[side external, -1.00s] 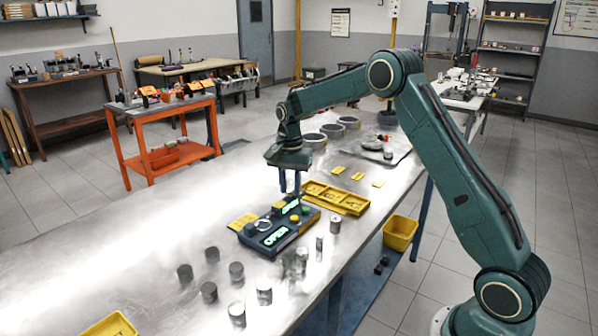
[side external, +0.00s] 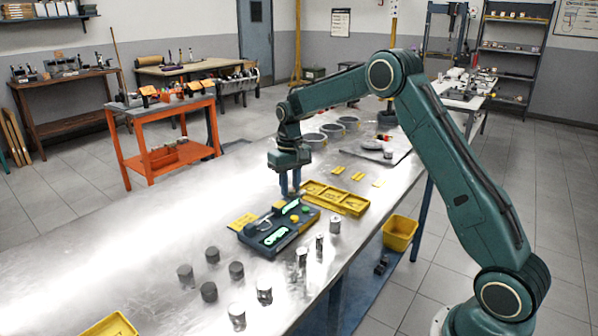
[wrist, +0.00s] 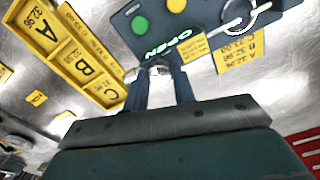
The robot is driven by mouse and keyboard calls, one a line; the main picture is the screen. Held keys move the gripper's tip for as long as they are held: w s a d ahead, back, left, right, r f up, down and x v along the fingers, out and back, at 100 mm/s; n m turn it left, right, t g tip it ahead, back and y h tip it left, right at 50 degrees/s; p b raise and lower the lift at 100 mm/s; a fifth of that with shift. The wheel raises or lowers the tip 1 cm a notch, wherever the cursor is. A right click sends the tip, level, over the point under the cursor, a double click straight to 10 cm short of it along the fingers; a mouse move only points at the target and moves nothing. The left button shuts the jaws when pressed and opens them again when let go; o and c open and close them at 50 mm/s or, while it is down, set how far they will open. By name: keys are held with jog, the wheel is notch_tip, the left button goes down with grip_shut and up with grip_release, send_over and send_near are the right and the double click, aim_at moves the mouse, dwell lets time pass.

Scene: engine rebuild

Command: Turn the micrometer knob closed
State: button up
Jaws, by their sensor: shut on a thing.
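The dark measuring panel (side external: 279,229) lies on the metal bench, with lit green displays; the one nearest my gripper reads OPEN (wrist: 168,45) in the wrist view. A silver ring-shaped micrometer frame (wrist: 240,14) sits on the panel. My gripper (side external: 290,192) points down at the panel's far edge. Its two dark fingers (wrist: 160,75) are shut on a small silver piece (wrist: 157,70), which looks like the micrometer knob. The fingers hide most of it, so its angle cannot be told.
A green button (wrist: 140,25) and a yellow button (wrist: 176,5) are close to the fingers. A yellow lettered tray (side external: 335,198) lies beside the panel. Several dark and silver cylinders (side external: 209,292) stand in front. Bare bench is free to the left.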

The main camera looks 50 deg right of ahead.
aim_at(290, 189)
jog(key=n, duration=0.4)
jog(key=shift+n, duration=0.3)
jog(key=n, duration=0.4)
dwell(0.3)
jog(key=o, duration=1)
jog(key=shift+r, duration=0.1)
notch_tip(290, 189, up, 14)
jog(key=shift+f, duration=0.2)
